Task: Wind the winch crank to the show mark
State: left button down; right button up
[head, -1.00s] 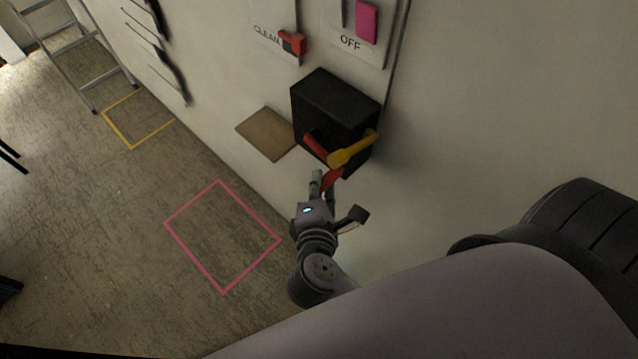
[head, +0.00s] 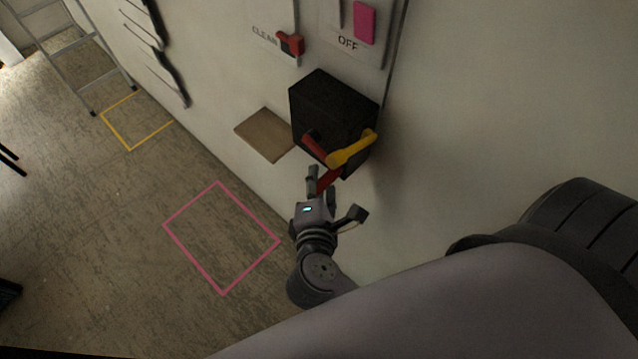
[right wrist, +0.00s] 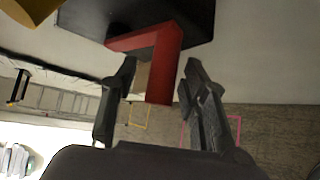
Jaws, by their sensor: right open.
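The winch is a black box (head: 328,108) on the wall, seen in the head view. A red bent bar (head: 315,148) and a yellow bar (head: 350,150) stick out from its front. I cannot tell for sure which is the crank, and no show mark is readable. My right gripper (head: 321,179) is just below the box, open, its fingers on either side of the red bar's lower end. In the right wrist view the red bar (right wrist: 166,65) hangs between the open fingers, with no grip on it visible. The yellow bar (right wrist: 28,8) shows at the top left corner. My left gripper is out of view.
Above the box are wall panels marked CLEAN and OFF, with a red knob (head: 291,43) and a pink block (head: 364,22). A brown plate (head: 264,135) is left of the box. A ladder (head: 72,45) leans far left. Pink and yellow outlines mark otherwise clear floor.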

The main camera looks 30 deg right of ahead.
jog(key=v, duration=1.2)
jog(key=shift+f, duration=0.1)
jog(key=shift+c, duration=0.5)
